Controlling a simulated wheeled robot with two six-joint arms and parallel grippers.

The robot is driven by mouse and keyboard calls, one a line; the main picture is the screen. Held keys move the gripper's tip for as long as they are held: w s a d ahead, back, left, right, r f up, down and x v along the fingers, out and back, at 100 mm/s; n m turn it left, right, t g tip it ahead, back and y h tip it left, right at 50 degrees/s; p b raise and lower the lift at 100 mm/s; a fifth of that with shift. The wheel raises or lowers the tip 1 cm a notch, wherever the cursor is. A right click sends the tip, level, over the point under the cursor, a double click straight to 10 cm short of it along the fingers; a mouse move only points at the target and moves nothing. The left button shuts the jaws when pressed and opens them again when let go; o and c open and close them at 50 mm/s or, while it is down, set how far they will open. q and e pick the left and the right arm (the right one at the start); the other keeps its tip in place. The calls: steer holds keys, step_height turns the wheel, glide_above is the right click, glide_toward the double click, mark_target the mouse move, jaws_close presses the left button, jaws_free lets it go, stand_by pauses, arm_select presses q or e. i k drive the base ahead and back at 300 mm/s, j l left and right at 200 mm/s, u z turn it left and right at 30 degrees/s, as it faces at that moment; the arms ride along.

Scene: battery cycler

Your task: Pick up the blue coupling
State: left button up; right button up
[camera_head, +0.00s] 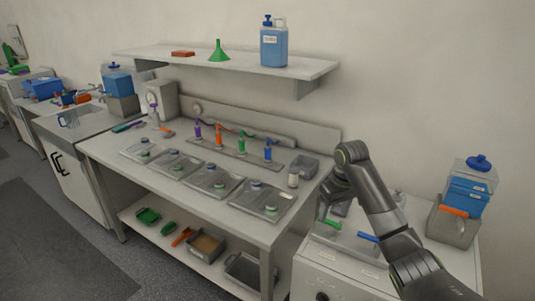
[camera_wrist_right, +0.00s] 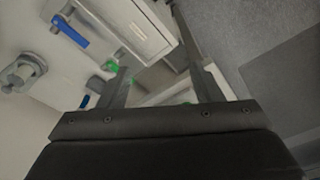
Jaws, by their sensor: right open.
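The blue coupling (camera_head: 268,152) stands upright at the right end of a row of coloured couplings on the bench in the head view. My right gripper (camera_head: 322,208) hangs to the right of the bench, over the white cabinet top, apart from the coupling. Its fingers (camera_wrist_right: 160,70) are spread with nothing held between them in the right wrist view. I cannot make out the blue coupling in the wrist view. My left gripper is not in view.
Purple (camera_head: 197,131), orange (camera_head: 219,136) and green (camera_head: 241,144) couplings stand left of the blue one. A grey bin (camera_head: 304,165) is close on its right. Several flat trays (camera_head: 262,199) lie in front. A shelf (camera_head: 300,69) overhangs the back.

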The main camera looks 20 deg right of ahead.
mark_target(268, 149)
steer(key=i, duration=2)
